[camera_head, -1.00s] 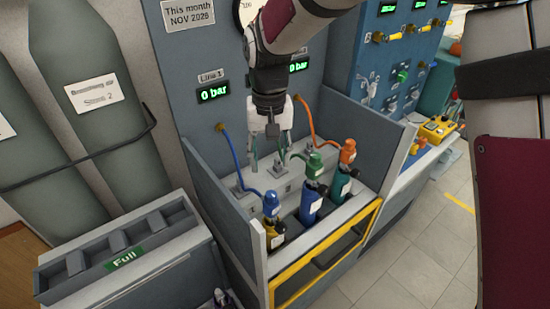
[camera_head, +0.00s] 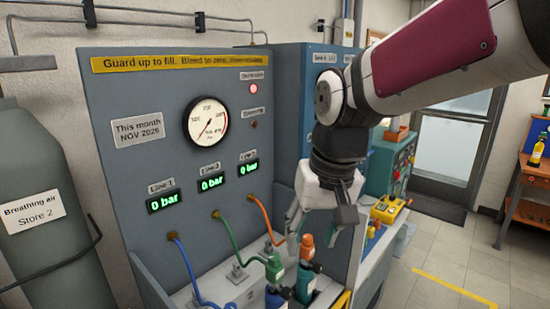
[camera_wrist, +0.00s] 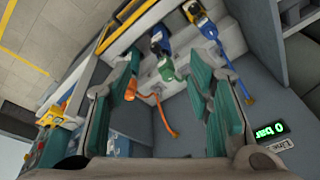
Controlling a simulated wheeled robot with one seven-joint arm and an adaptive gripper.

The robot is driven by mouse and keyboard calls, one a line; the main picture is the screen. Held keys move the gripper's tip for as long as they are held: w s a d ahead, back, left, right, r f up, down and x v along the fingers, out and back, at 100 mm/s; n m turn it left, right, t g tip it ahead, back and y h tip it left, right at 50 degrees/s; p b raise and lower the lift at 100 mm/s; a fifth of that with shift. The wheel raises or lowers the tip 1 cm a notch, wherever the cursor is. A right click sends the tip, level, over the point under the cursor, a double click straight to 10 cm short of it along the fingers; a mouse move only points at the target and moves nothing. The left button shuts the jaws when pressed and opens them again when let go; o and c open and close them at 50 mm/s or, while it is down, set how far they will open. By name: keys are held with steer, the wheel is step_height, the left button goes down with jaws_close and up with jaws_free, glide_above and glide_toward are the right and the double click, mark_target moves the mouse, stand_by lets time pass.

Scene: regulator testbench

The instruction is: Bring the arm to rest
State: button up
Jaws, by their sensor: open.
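My gripper (camera_head: 313,236) hangs at the end of my arm in front of the filling panel (camera_head: 140,90), fingers pointing down. It is open, with nothing between the fingers. The wrist view also shows my gripper (camera_wrist: 166,72) with its two green-padded fingers apart. Below it stand small cylinders with an orange valve (camera_head: 306,248) and a green valve (camera_head: 274,264). The wrist view shows these and a blue valve (camera_wrist: 206,28). In the head view my gripper overlaps the space just above the orange valve; the exact gap cannot be told.
Orange (camera_head: 262,220), green and blue hoses run from the panel to the valves. Line displays read 0 bar (camera_head: 212,184). A large grey cylinder (camera_head: 35,250) stands left. A yellow control box (camera_head: 388,208) sits right, with open floor (camera_head: 440,260) beyond.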

steer(key=s+d+r+m+t+h, duration=0.1)
steer(key=s+d+r+t, duration=0.1)
steer(key=s+d, duration=1.1)
steer(key=shift+s+m+t, duration=0.4)
steer(key=shift+s+t, duration=0.3)
steer(key=shift+s, duration=0.05)
